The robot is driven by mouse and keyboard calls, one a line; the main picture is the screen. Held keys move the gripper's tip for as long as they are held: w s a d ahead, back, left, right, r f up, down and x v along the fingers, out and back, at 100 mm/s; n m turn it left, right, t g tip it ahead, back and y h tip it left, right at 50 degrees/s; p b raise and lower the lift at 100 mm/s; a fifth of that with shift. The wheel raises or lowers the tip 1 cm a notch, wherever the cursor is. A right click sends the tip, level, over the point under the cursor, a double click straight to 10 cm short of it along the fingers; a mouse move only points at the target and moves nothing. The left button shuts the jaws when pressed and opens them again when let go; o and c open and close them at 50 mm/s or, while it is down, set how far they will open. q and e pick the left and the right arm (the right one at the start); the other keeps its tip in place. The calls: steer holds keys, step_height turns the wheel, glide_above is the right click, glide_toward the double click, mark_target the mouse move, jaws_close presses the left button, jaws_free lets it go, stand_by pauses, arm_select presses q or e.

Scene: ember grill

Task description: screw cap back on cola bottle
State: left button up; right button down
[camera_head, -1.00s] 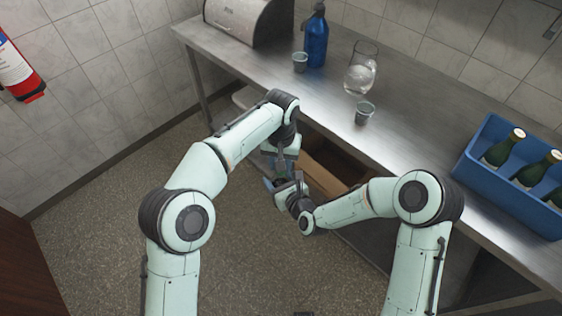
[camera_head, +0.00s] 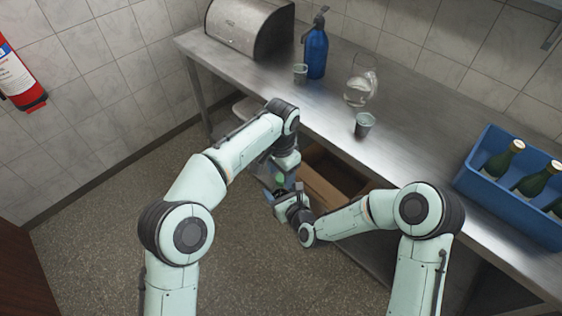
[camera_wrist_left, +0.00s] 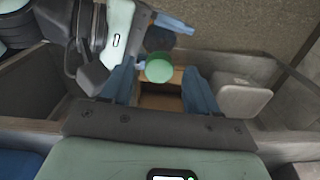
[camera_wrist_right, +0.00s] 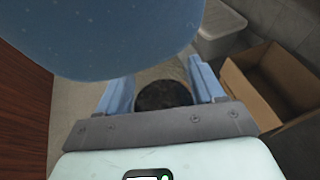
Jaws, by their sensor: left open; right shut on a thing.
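In the left wrist view a round green cap (camera_wrist_left: 158,70) shows between the spread blue fingers of my left gripper (camera_wrist_left: 160,88), which is open. The cap also shows as a small green spot in the head view (camera_head: 281,178). A dark body, apparently the cola bottle (camera_wrist_left: 159,39), lies just beyond the cap; whether the cap is seated on it I cannot tell. My right gripper (camera_wrist_right: 163,90) is shut on this bottle, seen as a dark round shape (camera_wrist_right: 163,96) in the right wrist view. In the head view both grippers meet in front of the counter.
The steel counter (camera_head: 320,110) holds a blue siphon bottle (camera_head: 316,52), a glass pitcher (camera_head: 359,85), two small cups, a bread box (camera_head: 240,25) and a blue crate (camera_head: 505,200) of green bottles. An open cardboard box (camera_wrist_right: 275,85) stands below, close to the grippers.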

arm_select(q)
step_height(320, 180, up, 11)
steer(key=shift+r, duration=0.15)
stand_by(0.4)
stand_by(0.4)
